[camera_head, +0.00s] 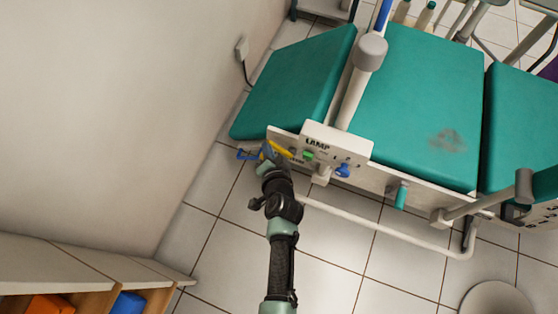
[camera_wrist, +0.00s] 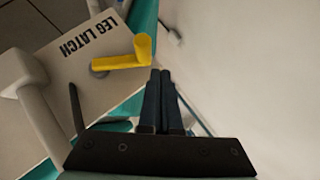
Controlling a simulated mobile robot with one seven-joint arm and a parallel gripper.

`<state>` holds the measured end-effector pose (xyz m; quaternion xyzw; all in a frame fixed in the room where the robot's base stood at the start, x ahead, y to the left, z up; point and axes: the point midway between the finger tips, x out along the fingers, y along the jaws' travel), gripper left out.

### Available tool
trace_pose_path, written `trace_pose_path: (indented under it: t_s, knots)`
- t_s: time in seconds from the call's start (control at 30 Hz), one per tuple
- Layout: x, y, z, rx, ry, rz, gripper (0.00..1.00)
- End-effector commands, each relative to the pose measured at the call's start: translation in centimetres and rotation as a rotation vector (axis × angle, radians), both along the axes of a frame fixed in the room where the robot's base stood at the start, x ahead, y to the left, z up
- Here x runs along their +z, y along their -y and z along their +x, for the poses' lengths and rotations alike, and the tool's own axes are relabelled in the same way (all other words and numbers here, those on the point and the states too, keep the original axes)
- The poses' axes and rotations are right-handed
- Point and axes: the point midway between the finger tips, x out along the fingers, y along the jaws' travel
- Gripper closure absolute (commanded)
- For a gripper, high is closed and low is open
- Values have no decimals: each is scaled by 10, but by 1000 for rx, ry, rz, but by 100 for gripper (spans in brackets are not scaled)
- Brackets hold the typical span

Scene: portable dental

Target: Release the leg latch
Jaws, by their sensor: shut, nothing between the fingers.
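The yellow leg latch lever (camera_wrist: 128,60) is an L-shaped handle on the pale side panel, beside the printed words LEG LATCH (camera_wrist: 88,38). In the head view the lever (camera_head: 277,149) shows at the chair's near left corner, partly covered by my arm's end. My gripper (camera_wrist: 160,74) is shut and empty. Its fingertips are close beside the lever's raised right end in the wrist view; I cannot tell if they touch. In the head view my gripper (camera_head: 266,164) is at the panel's left end. The teal leg cushion (camera_head: 295,85) is at the left.
A control box marked LAMP (camera_head: 335,143) with a lamp post (camera_head: 356,90) is just right of my gripper. A white rail (camera_head: 390,230) runs along the chair's near side. A wall (camera_head: 110,90) is close on the left, and a shelf (camera_head: 85,264) is at lower left.

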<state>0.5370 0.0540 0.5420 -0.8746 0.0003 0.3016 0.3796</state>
Motion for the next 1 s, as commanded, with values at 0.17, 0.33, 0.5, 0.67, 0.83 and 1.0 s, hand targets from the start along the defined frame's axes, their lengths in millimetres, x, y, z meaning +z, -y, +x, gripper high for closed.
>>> trace_pose_path:
  t_s: [0.17,0.33,0.5,0.67,0.83,1.0]
  knots:
    - [35,3,-9,-3,-1,3,100]
    - [59,4,-37,-4,1,1,100]
    - [76,5,-58,-5,1,1,100]
    - [84,6,-68,-4,2,0,100]
    - [86,6,-70,-4,3,0,100]
    - [86,6,-70,-4,3,0,100]
